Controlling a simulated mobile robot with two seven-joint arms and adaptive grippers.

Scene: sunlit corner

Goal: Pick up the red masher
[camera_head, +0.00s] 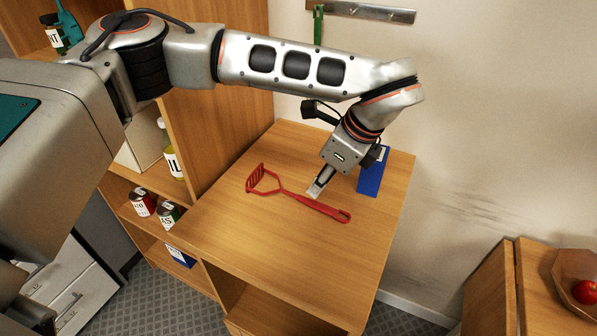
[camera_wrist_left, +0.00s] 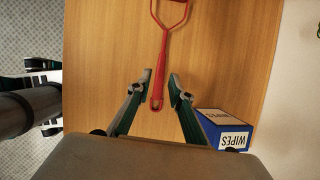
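The red masher (camera_head: 297,199) lies flat on the wooden cabinet top (camera_head: 240,240), its slotted head at the left and its handle running to the lower right. It also shows in the left wrist view (camera_wrist_left: 161,67), with its handle end between the fingers. My left gripper (camera_head: 316,190) reaches down from above, close to the masher's handle. In the left wrist view its two fingers (camera_wrist_left: 161,87) are spread on either side of the handle, with gaps, and hold nothing. The exact height above the masher is hard to tell.
A blue wipes box (camera_head: 373,176) stands just behind my left gripper and close to its right finger in the wrist view (camera_wrist_left: 225,130). Shelves with cans (camera_head: 142,203) and a bottle (camera_head: 172,153) are at the left. A wooden bowl (camera_head: 572,277) with red fruit is at the right.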

